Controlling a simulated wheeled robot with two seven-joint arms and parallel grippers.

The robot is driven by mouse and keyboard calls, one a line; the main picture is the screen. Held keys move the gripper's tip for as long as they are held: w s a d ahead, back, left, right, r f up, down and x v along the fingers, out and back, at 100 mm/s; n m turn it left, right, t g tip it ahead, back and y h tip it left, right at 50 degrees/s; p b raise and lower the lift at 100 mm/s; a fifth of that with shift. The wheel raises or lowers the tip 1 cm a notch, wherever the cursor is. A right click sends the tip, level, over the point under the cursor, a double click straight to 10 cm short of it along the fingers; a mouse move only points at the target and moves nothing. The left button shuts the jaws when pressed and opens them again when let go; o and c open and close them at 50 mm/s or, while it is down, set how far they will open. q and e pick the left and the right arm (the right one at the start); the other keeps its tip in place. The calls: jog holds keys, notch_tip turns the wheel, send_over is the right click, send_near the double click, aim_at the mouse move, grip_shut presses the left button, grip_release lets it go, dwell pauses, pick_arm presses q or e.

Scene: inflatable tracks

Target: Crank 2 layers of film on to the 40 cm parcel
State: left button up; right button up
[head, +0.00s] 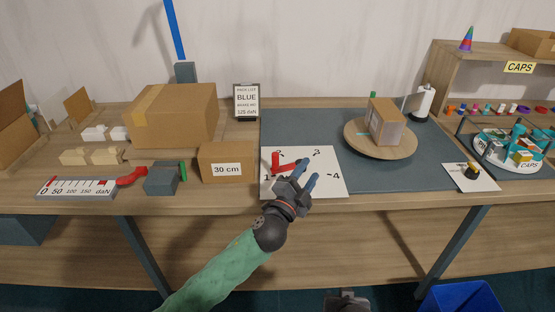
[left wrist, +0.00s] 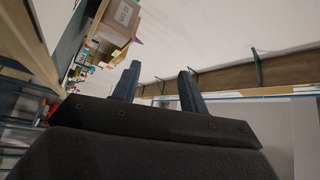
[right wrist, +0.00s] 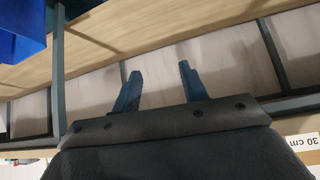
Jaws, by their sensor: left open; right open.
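A brown parcel (head: 386,122) stands on a round wooden turntable (head: 352,139); I cannot read a size on it in the head view. A white film roll (head: 424,102) stands upright behind it to the right. A red crank (head: 284,168) lies over a white plate (head: 333,158) with numbers round it. My left gripper (head: 308,175) is open over the plate, just right of the crank; I cannot tell if it touches it. It shows open and empty in the left wrist view (left wrist: 160,72). My right gripper (right wrist: 158,70) is open and empty, low before the table's underside.
A 30 cm box (head: 227,153) stands left of the plate, with a larger box (head: 173,118) behind it. A daN gauge (head: 75,188) lies far left. A blue bin (head: 460,297) is on the floor.

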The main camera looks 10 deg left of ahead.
pick_arm(q)
jog(key=d+r+m+g+h, duration=0.65)
jog(key=m+h, duration=0.45)
jog(key=m, duration=0.4)
pick_arm(e)
jog(key=s+d+f+n+g+p, duration=0.1)
jog(key=s+d+f+g, duration=0.25)
jog(key=s, duration=0.55)
jog(key=s+d+f+g+p, duration=0.15)
jog(key=s+g, duration=0.25)
jog(key=s, duration=0.6)
pick_arm(q)
jog(key=m+g+y, duration=1.2)
jog(key=m+y, duration=0.3)
jog(key=m, duration=0.3)
send_over(277, 160)
jog(key=a, duration=0.3)
jog(key=shift+t, duration=0.25)
jog(key=f, duration=0.5)
jog(key=shift+w+d, duration=0.1)
jog(key=shift+w, duration=0.1)
jog(key=p+x, duration=0.2)
jog(key=x, duration=0.5)
jog(key=shift+d+f, duration=0.1)
jog(key=shift+f, duration=0.05)
pick_arm(e)
notch_tip(277, 160, down, 12)
jog(key=d, duration=0.1)
jog(key=shift+w+r, duration=0.2)
jog(key=shift+w, duration=0.25)
